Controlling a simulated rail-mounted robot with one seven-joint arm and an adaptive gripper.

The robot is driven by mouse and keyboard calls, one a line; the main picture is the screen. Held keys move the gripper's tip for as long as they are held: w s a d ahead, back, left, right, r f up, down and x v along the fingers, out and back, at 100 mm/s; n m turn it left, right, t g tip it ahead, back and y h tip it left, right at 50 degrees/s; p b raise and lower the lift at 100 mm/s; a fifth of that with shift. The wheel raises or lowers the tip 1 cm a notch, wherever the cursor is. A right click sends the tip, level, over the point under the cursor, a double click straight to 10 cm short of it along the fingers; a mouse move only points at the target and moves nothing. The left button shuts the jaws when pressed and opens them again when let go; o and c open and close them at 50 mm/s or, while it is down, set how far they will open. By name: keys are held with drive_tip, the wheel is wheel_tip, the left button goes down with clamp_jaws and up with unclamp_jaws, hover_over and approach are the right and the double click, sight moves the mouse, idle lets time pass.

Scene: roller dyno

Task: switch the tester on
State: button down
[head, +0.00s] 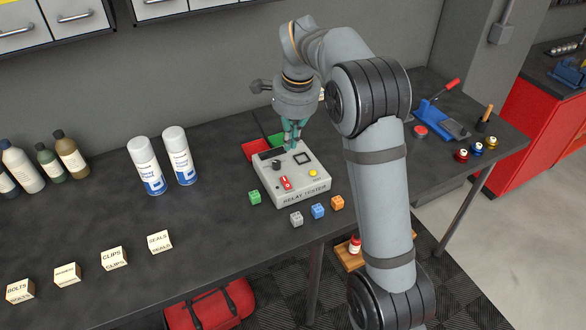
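The relay tester (297,197) is a pale grey box on the dark workbench, labelled "RELAY TESTER" on its front. On its top are a red switch (286,183) at the front, a yellow button (313,173) at the right, a dark knob (277,165) at the left and a dark square (302,158) at the back. I cannot tell the switch's position. My gripper (291,146) points down at the back of the tester's top, behind the red switch. Its green fingers look close together, but I cannot tell whether they are shut or touch the tester.
Small green (254,197), grey (296,219), blue (318,211) and orange (337,202) blocks lie around the tester's front. A red bin (257,147) stands behind it. Two spray cans (147,166) stand left. A blue press (440,120) stands right. The bench at front left holds labelled blocks (114,257).

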sight(285, 179)
drive_tip(key=f+p, duration=0.1)
drive_tip(key=f, duration=0.3)
drive_tip(key=w+a+f+p, duration=0.1)
drive_tip(key=f, duration=0.4)
drive_tip(key=w+f+p, duration=0.1)
drive_tip(key=f, duration=0.3)
drive_tip(key=shift+w+a+f, duration=0.15)
drive_tip(key=shift+a+f, duration=0.05)
drive_tip(key=shift+f, duration=0.15)
drive_tip(key=shift+w+a+f+b, duration=0.15)
drive_tip(key=shift+f+b, duration=0.5)
drive_tip(key=shift+b, duration=0.35)
drive_tip(key=shift+w+b, duration=0.1)
drive_tip(key=shift+b, duration=0.4)
drive_tip(key=shift+r+p, duration=0.25)
drive_tip(key=shift+p, duration=0.1)
drive_tip(key=shift+f, duration=0.15)
drive_tip(key=shift+s, duration=0.25)
